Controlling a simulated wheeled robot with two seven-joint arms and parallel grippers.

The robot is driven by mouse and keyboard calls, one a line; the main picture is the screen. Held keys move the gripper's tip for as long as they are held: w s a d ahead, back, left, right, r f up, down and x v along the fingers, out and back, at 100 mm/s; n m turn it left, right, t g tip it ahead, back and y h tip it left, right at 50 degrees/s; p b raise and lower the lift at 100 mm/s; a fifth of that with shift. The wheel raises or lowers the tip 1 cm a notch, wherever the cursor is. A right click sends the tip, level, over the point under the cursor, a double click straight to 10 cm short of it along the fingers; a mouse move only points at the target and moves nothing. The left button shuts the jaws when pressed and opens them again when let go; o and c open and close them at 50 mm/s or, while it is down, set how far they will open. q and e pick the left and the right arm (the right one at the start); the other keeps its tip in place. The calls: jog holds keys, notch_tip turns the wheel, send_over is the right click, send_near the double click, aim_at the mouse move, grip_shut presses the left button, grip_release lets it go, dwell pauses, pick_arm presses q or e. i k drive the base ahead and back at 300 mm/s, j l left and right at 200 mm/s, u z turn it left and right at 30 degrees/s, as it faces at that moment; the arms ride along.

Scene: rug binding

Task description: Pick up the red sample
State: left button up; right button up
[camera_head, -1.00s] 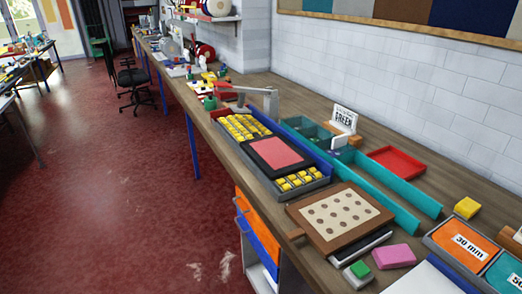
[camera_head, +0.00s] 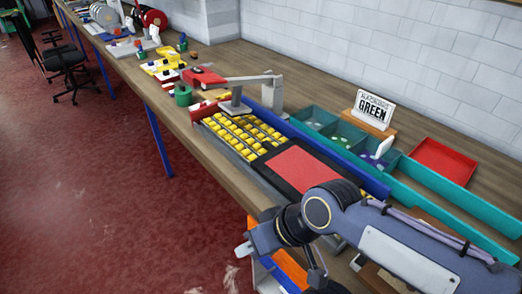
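A flat red rectangle (camera_head: 303,168) lies in a black frame on the dark tray, beside rows of yellow blocks (camera_head: 243,134). I cannot tell whether it is the red sample. A shallow red tray (camera_head: 444,161) lies farther right, near the wall. A teal compartment tray (camera_head: 400,161) holds small pieces, some green and some pale; no red one can be made out there. My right arm reaches in from the lower right, and its gripper (camera_head: 262,242) is over the bench's front edge, in front of the red rectangle. Its finger opening is unclear. My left gripper is out of view.
A sign reading GREEN (camera_head: 373,108) stands on a wooden block behind the teal tray. A grey arm-like fixture with a red end (camera_head: 204,76) stands over the bench beyond the yellow blocks. A blue rail (camera_head: 340,161) runs along the dark tray. My arm hides the near bench.

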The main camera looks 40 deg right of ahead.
aim_at(292, 167)
jog(key=i+z, duration=0.2)
jog(key=i, duration=0.4)
jog(key=i+j+z, duration=0.15)
jog(key=i, duration=0.4)
jog(key=i+j+z, duration=0.15)
jog(key=i+z, duration=0.15)
jog(key=z, duration=0.15)
jog(key=i+j+z, duration=0.2)
jog(key=z, duration=0.3)
jog(key=i+j+z, duration=0.3)
jog(key=z, duration=0.15)
jog(key=i+j+z, duration=0.15)
jog(key=j+z, duration=0.75)
jog(key=i+j+z, duration=0.1)
jog(key=j+z, duration=0.4)
